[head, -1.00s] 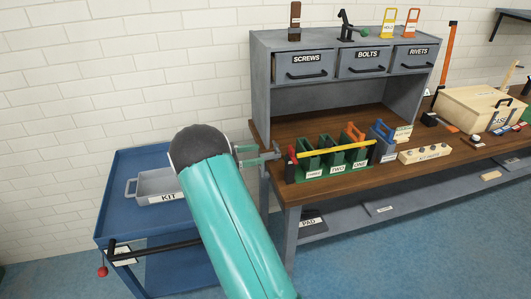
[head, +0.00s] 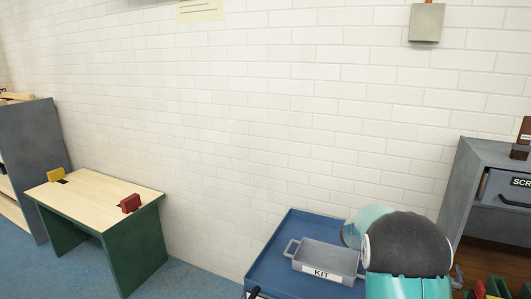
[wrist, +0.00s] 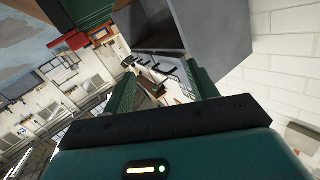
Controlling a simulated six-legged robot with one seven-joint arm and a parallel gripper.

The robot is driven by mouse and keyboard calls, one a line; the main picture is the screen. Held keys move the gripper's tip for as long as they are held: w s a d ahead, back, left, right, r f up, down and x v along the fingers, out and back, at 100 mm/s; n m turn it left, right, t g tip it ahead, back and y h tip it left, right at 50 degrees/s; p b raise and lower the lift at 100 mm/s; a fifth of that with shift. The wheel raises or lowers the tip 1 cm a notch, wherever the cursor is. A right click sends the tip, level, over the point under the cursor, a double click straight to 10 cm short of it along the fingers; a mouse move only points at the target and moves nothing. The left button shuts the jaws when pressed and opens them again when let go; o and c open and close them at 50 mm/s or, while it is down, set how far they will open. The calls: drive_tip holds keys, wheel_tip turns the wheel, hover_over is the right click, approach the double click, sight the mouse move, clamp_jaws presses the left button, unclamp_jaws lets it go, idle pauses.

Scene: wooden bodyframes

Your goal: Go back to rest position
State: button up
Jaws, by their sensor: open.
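My gripper (wrist: 158,72) shows in the wrist view with its two green fingers apart and nothing between them. The wrist view is tilted, with a grey cabinet side beyond the fingers. In the head view my teal arm with its dark rounded joint stands at the lower right, and it hides most of the gripper. The arm is in front of the right part of the blue cart (head: 268,262), which bears a grey KIT tray (head: 325,256).
The grey drawer cabinet (head: 463,190) on the workbench stands close to the right of my arm. Blue floor is free between the table and the cart.

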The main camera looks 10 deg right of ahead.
drive_tip(key=w+a+r+n+t+y, duration=0.3)
drive_tip(key=a+r+t, duration=0.2)
drive_tip(key=a+t, duration=0.1)
drive_tip(key=w+a+r+n+t+y, duration=0.2)
drive_tip(key=w+a+r+n+t, duration=0.15)
drive_tip(key=a+r+t, duration=0.2)
drive_tip(key=s+a+r+n+t+y, duration=0.1)
drive_tip(key=s+a+n+y, duration=0.15)
drive_tip(key=a, duration=0.25)
drive_tip(key=s+a+r+n+t+y, duration=0.1)
drive_tip(key=s+a+r+n+y, duration=0.15)
drive_tip(key=a, duration=0.25)
drive_tip(key=s+a+r+n+y, duration=0.1)
drive_tip(key=a+n+y, duration=0.1)
drive_tip(key=a+y, duration=0.25)
drive_tip(key=s+a+f+n+g+y, duration=0.25)
drive_tip(key=s+a+n, duration=0.25)
drive_tip(key=s+a, duration=0.5)
drive_tip(key=s+f+n+g, duration=0.1)
drive_tip(key=s+f, duration=0.3)
drive_tip(key=s, duration=0.5)
drive_tip(key=s+f+n+g, duration=0.1)
drive_tip(key=s+f+g, duration=0.2)
drive_tip(key=s, duration=0.7)
drive_tip(key=shift+d+f+g, duration=0.15)
drive_tip(key=shift+f+g, duration=0.2)
drive_tip(key=shift+g, duration=0.35)
drive_tip(key=c, duration=0.5)
drive_tip(key=shift+d, duration=0.1)
